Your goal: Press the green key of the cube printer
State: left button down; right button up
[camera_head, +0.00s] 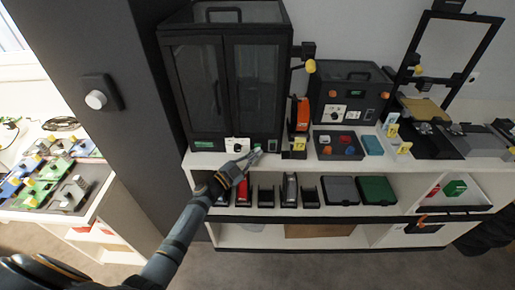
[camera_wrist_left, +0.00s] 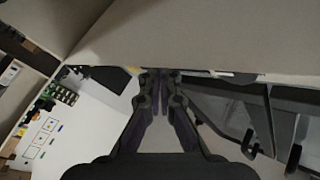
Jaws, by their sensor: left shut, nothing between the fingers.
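The cube printer (camera_head: 225,75), a tall black enclosure with two dark glass doors, stands at the left end of the white shelf top. Its lower front strip has a green display (camera_head: 203,144) and a white panel with a black knob (camera_head: 237,145). A small green spot, seemingly the green key (camera_head: 257,148), shows right of the panel, partly hidden by my fingers. My left gripper (camera_head: 254,157) is shut and empty, its fingertips close in front of this spot; contact cannot be told. In the left wrist view the shut fingers (camera_wrist_left: 162,88) point ahead. My right gripper is not in view.
A smaller black machine (camera_head: 345,92) with orange knobs stands to the right, behind a tray of coloured knobs (camera_head: 338,146). The shelf below holds several black holders, a grey case (camera_head: 341,190) and a green case (camera_head: 376,190). A dark pillar (camera_head: 105,140) rises at left.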

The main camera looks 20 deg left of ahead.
pick_arm(q)
jog(key=shift+w+a, duration=0.15)
jog(key=shift+w, duration=0.3)
dwell(0.6)
jog(key=shift+r, duration=0.1)
jog(key=shift+s+p, duration=0.35)
jog(key=shift+s+d, duration=0.25)
jog(key=shift+s, duration=0.25)
jog(key=shift+s, duration=0.1)
jog(key=s+p, duration=0.1)
jog(key=s, duration=0.1)
jog(key=s+d+p, duration=0.1)
jog(key=s, duration=0.1)
jog(key=shift+s+d+p, duration=0.2)
jog(key=shift+s+p, duration=0.1)
jog(key=shift+p, duration=0.05)
dwell(0.3)
